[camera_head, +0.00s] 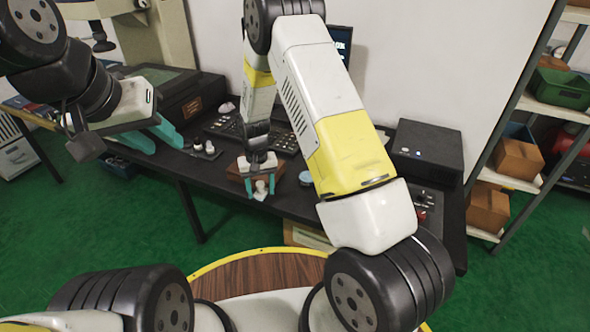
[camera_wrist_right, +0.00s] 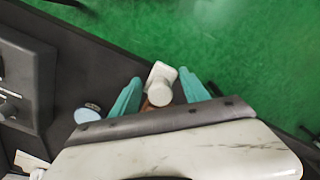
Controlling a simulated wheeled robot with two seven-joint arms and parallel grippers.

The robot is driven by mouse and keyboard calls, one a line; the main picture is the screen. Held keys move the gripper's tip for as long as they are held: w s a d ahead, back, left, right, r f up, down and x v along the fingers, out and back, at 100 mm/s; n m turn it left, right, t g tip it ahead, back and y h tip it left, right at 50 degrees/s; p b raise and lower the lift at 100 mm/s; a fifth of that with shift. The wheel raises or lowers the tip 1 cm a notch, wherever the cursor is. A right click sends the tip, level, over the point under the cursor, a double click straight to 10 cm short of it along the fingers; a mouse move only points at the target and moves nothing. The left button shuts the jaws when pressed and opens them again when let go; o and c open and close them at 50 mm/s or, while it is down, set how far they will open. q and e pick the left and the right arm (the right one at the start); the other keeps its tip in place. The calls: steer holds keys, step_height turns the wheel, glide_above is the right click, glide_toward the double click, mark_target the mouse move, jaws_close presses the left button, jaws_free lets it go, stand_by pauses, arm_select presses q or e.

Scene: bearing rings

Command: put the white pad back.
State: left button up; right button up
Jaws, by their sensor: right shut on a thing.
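A white piece with a rounded knob, which looks like the white pad (camera_head: 261,187), is between the teal fingers of my right gripper (camera_head: 260,184) at the front edge of the dark table. In the right wrist view the white pad (camera_wrist_right: 161,83) shows between the two fingers (camera_wrist_right: 160,95), and the gripper is shut on it. Its underside is hidden, so I cannot tell if it touches the table. My left gripper (camera_head: 152,138) is over the table's left part, its teal fingers apart and with nothing seen between them.
A brown block (camera_head: 238,168) is right behind the right gripper. Small white pieces (camera_head: 203,148) stand to its left, and a light blue disc (camera_head: 306,177) lies to its right; a keyboard (camera_head: 232,126) is behind. A black box (camera_head: 428,150) stands on the table's right part.

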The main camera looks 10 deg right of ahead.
steer(key=shift+w+d+r, duration=0.1)
steer(key=shift+w+r, duration=0.1)
steer(key=shift+w, duration=0.45)
glide_above(305, 198)
steer(key=a, duration=0.1)
steer(key=shift+f, duration=0.65)
steer(key=shift+s+d, duration=0.1)
steer(key=shift+d, duration=0.45)
step_height(305, 198, down, 3)
steer(key=shift+a+r, duration=0.1)
steer(key=shift+f, duration=0.4)
steer(key=shift+f, duration=0.15)
steer(key=o, duration=1.4)
steer(key=shift+o, duration=0.2)
